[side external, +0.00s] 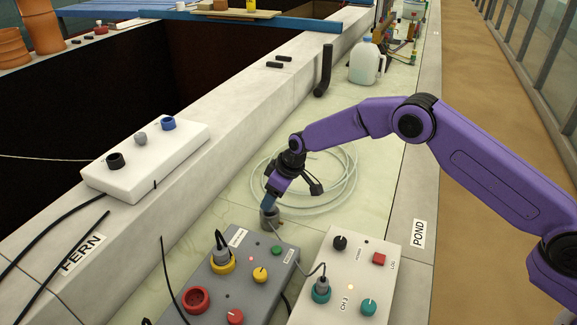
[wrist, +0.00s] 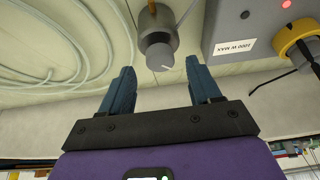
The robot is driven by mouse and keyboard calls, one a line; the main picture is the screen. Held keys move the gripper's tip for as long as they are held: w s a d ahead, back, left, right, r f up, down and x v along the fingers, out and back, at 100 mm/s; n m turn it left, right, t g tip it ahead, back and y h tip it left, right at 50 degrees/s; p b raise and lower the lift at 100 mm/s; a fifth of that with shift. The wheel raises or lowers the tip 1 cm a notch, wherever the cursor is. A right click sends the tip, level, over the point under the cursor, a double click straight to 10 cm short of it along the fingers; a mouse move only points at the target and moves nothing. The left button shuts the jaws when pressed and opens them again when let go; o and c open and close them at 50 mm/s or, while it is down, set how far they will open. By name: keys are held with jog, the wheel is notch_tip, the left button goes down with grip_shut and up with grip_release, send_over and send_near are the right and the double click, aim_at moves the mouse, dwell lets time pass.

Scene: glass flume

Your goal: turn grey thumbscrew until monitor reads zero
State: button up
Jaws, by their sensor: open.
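My gripper (side external: 269,203) points down at a small grey metal cylinder (side external: 270,219) on the pale bench, beside the grey control box. In the wrist view my gripper's two blue fingers (wrist: 166,82) are apart with nothing between them. The grey cylinder, with a round lighter cap that looks like the grey thumbscrew (wrist: 160,50), lies just beyond the fingertips, roughly centred between them. An orange-brown stem shows at its far side. Another grey knob (side external: 140,138) sits on the white box at left. I cannot make out a monitor reading in either view.
The grey box (side external: 228,282) with a plugged cable and the cream box (side external: 345,285) stand close in front. A coiled clear hose (side external: 340,170) lies behind my gripper. The white box (side external: 150,160) stands on the ledge at left. A jug (side external: 366,65) stands farther back.

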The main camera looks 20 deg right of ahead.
jog(key=v, duration=1.5)
jog(key=shift+s+r, duration=0.1)
jog(key=s+d+r+n+g, duration=0.1)
jog(key=s+d+r, duration=0.2)
jog(key=s, duration=0.7)
jog(key=s+d+r+n+g, duration=0.1)
jog(key=s+d+r, duration=0.15)
jog(key=s, duration=0.85)
jog(key=s+d+f+n+g+h, duration=0.1)
jog(key=s+d+h, duration=0.1)
jog(key=s+d, duration=1.5)
jog(key=s, duration=0.4)
jog(key=shift+s+d+n+h, duration=0.2)
jog(key=shift+d+n+h, duration=0.1)
jog(key=shift+h, duration=0.1)
